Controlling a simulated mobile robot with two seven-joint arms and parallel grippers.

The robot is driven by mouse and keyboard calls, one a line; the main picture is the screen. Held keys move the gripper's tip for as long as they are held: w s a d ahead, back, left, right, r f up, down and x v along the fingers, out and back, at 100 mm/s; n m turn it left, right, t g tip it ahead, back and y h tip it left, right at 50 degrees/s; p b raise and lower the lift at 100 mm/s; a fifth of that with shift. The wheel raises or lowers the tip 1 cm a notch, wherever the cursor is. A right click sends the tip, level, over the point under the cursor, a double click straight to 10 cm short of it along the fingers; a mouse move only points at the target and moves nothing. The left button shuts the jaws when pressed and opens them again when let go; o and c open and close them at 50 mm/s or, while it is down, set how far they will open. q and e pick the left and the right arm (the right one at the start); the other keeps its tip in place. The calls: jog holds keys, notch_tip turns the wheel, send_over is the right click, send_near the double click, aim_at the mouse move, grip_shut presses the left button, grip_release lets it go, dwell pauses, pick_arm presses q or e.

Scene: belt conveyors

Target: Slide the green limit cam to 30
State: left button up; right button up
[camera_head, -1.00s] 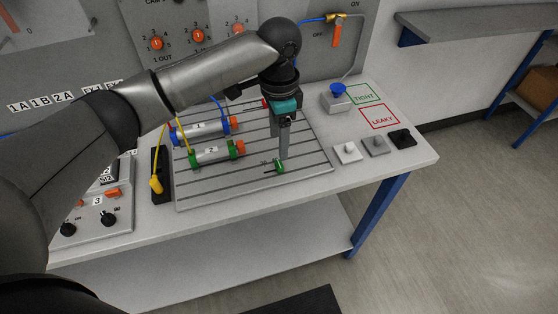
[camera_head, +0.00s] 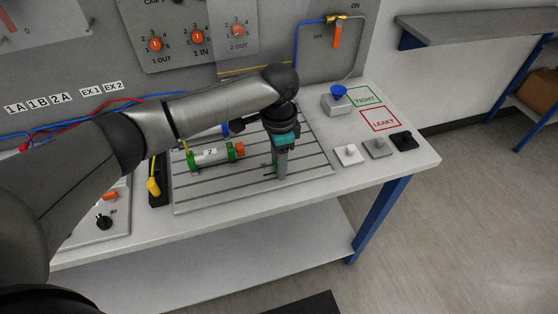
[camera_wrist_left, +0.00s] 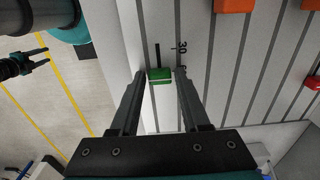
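The green limit cam (camera_wrist_left: 159,76) sits at the lower end of a short dark slot in the grey plate, in the left wrist view. A scale beside the slot shows 30 (camera_wrist_left: 181,47) farther along; a lower mark is partly hidden by a finger. My left gripper (camera_wrist_left: 161,73) is open, its fingers down on either side of the cam, with a small gap on the right. In the head view my left gripper (camera_head: 281,176) hides the cam. My right gripper (camera_wrist_left: 34,60) shows small at the left of the wrist view, open and empty above the floor.
The green-ended cylinder 2 (camera_head: 211,155) lies on the slotted plate (camera_head: 235,192) left of my gripper. A yellow-handled item (camera_head: 153,187) is farther left. White (camera_head: 348,155), grey (camera_head: 378,147) and black (camera_head: 404,139) blocks stand right of the plate.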

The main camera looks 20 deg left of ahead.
pick_arm(q)
grip_shut()
dwell(1.0)
